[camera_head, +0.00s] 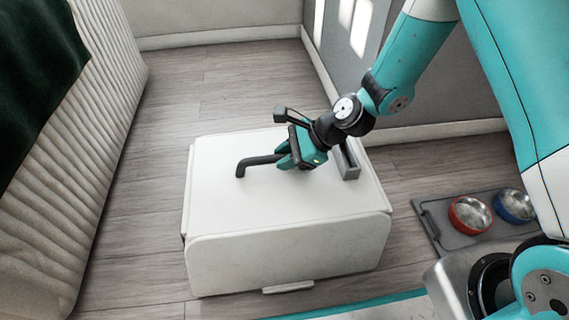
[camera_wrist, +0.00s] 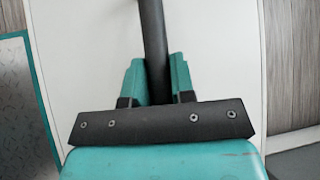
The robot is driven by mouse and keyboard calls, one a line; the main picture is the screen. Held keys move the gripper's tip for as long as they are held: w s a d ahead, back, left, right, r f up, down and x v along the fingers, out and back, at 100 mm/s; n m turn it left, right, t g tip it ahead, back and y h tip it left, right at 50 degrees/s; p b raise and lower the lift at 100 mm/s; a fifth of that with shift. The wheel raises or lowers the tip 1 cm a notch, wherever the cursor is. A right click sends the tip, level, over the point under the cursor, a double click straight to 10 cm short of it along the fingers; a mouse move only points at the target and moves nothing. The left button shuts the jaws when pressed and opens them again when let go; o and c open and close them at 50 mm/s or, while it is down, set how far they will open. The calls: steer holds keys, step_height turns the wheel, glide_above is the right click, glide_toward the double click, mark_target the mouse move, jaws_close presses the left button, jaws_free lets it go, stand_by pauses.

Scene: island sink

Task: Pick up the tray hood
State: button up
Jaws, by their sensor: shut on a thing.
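The tray hood (camera_head: 285,225) is a large white box-like cover with rounded edges, in the middle of the head view. A dark bar handle (camera_head: 245,164) rises from its top and bends toward the right. My gripper (camera_head: 285,156) is shut on this handle above the hood's top. In the wrist view, the teal fingers (camera_wrist: 157,78) press on both sides of the dark handle (camera_wrist: 153,35), with the hood's white top (camera_wrist: 90,50) behind. The handle's far end is hidden by my gripper. I cannot tell whether the hood touches the floor.
A dark tray (camera_head: 433,222) with a red bowl (camera_head: 469,214) and a blue bowl (camera_head: 514,205) lies to the right. A ribbed beige couch (camera_head: 75,160) stands left. Wooden floor (camera_head: 245,90) is clear behind.

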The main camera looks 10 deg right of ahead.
step_height(320, 180, up, 20)
steer(key=p, duration=1)
steer(key=shift+f+p, duration=0.15)
steer(key=shift+p, duration=0.2)
steer(key=shift+a, duration=0.1)
